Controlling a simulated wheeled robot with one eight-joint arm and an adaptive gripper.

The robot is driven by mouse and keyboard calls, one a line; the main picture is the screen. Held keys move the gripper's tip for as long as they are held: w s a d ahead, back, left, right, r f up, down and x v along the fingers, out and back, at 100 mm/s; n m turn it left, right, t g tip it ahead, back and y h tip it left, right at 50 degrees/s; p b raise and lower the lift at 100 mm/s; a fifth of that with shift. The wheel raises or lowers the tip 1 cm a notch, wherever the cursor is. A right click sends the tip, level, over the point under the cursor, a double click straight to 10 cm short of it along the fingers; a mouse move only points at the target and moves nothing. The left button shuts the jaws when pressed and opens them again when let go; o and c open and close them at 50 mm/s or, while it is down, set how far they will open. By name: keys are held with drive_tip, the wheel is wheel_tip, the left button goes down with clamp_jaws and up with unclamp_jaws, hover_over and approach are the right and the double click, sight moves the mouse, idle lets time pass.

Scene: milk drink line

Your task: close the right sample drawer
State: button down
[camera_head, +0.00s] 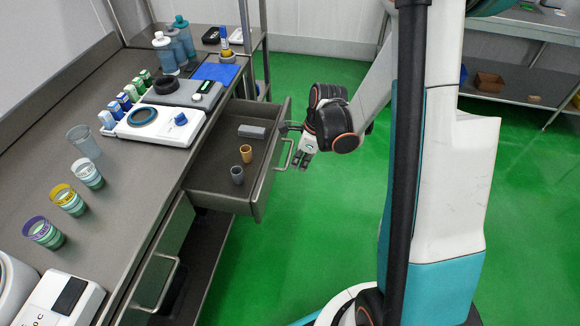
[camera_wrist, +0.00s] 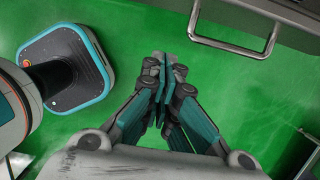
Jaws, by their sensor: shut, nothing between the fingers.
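The right sample drawer (camera_head: 262,188) is pulled out of the counter in the head view. It holds a grey block (camera_head: 251,131), a small tan cup (camera_head: 246,153) and a small grey cup (camera_head: 237,175). Its bar handle (camera_head: 286,155) is on the front, and a handle on a drawer front also shows at the top of the wrist view (camera_wrist: 268,40). My gripper (camera_head: 303,160) is just outside the drawer front, close to the handle. In the wrist view its fingers (camera_wrist: 165,72) are shut and empty, over green floor and apart from the handle.
A second drawer (camera_head: 155,275) nearer the camera is shut. The counter (camera_head: 125,195) carries cups, bottles and instruments. Green floor (camera_head: 275,260) is open to the right of the drawers. My base shows at the left of the wrist view.

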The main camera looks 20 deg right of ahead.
drive_tip(key=w+a+f+b, duration=0.3)
drive_tip(key=a+f+b, duration=0.2)
drive_tip(key=f, duration=0.3)
drive_tip(key=shift+w+f, duration=0.25)
drive_tip(key=shift+w, duration=0.1)
